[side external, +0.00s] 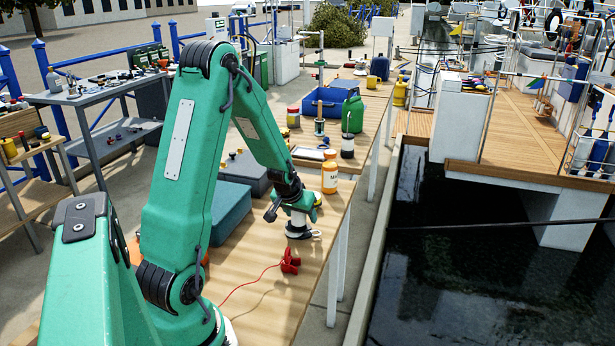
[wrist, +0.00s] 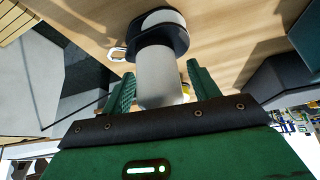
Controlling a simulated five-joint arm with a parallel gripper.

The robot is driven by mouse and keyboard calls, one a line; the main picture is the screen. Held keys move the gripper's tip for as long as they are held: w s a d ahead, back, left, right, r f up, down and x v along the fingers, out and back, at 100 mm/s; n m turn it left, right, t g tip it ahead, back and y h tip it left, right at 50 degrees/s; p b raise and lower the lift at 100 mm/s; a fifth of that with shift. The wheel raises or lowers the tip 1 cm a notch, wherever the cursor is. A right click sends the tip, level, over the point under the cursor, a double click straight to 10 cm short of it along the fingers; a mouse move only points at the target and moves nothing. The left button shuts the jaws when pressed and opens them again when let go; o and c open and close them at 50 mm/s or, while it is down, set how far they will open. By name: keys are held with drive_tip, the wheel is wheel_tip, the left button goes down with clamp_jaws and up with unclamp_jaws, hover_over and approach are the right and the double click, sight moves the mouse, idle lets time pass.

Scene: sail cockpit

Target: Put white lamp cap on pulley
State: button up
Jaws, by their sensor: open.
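The white lamp cap (wrist: 160,78) is a plain pale cylinder between the two green fingers of my gripper (wrist: 161,88) in the wrist view. My gripper is open, with a finger on each side of the cap. The pulley (wrist: 158,30), dark with a white face and a metal shackle, lies on the wooden table just beyond the cap; the cap's end meets or overlaps it. In the side external view my gripper (side external: 301,203) points down over the pulley (side external: 298,233), and the white cap (side external: 297,218) shows between them. The exact contact is hard to see.
A red fitting with a red cord (side external: 290,262) lies nearer on the table (side external: 255,305). An orange and white bottle (side external: 329,177) stands just behind my gripper. A teal case (side external: 225,208) is to the left. The table's right edge is close, with dark water beyond.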

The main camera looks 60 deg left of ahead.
drive_tip(key=shift+r, duration=0.15)
drive_tip(key=v, duration=1.2)
idle(0.6)
drive_tip(key=shift+d, duration=0.15)
drive_tip(key=s+d+r+m+h, duration=0.1)
drive_tip(key=s+d+r+m, duration=0.1)
drive_tip(key=d, duration=0.6)
drive_tip(key=s+d+r+m+h, duration=0.1)
drive_tip(key=s+d+r+m, duration=0.2)
drive_tip(key=d, duration=0.5)
drive_tip(key=s+d+r+m+t+h, duration=0.1)
drive_tip(key=s+d+r+m, duration=0.1)
drive_tip(key=s+d+r, duration=0.2)
drive_tip(key=d+r, duration=0.1)
drive_tip(key=d, duration=0.2)
drive_tip(key=shift+d+m, duration=0.3)
drive_tip(key=shift+d, duration=0.1)
